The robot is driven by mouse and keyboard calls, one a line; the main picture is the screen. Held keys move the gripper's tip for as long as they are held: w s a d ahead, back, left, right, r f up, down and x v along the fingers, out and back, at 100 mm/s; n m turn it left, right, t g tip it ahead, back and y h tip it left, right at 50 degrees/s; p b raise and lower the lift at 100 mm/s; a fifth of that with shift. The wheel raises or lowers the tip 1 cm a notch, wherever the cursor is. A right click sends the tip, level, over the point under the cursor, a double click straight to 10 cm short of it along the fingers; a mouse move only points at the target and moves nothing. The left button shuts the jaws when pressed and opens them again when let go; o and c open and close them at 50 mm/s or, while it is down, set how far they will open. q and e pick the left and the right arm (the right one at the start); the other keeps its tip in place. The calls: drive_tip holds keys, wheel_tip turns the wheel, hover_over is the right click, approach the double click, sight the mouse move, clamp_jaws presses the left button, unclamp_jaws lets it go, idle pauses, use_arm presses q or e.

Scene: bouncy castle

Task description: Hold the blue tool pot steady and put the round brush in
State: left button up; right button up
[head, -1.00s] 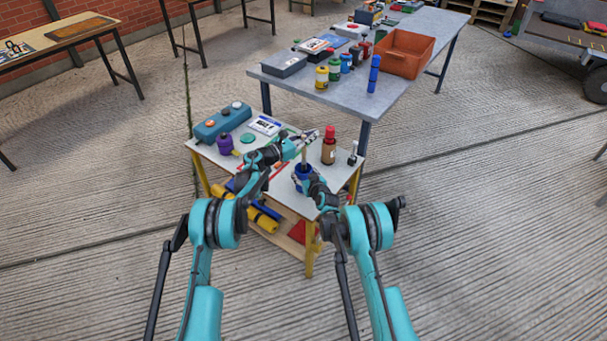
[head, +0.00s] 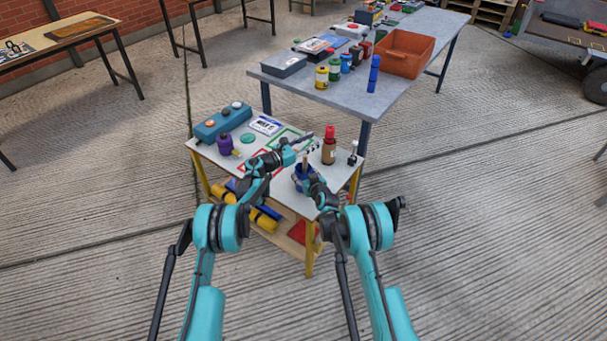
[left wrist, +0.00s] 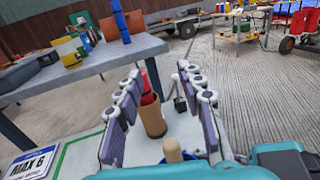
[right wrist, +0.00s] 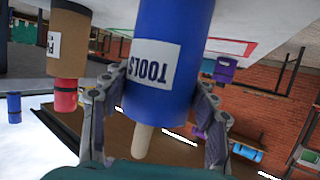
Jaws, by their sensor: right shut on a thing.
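The blue tool pot (head: 303,173) stands upright near the front of the small table. It fills much of the right wrist view (right wrist: 168,70), upside down, with a white TOOLS label. My right gripper (right wrist: 155,95) is shut around its sides. The round brush's wooden handle (head: 305,160) sticks out of the pot's mouth; it also shows in the right wrist view (right wrist: 143,141). Its head is hidden inside the pot. My left gripper (head: 306,142) is open and empty, just above and behind the pot. The handle's end (left wrist: 172,150) shows below its spread fingers.
A purple pot (head: 225,145), a teal box (head: 222,122) and a MAX 6 card (head: 266,125) lie left.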

use_arm(q)
drive_tip(key=v, duration=1.2)
use_arm(e)
drive_tip(key=o, duration=1.5)
drive_tip(key=shift+s, duration=0.1)
drive_tip(key=v, duration=1.1)
drive_tip(key=shift+s+d+r, duration=0.2)
drive_tip(key=shift+s, duration=0.15)
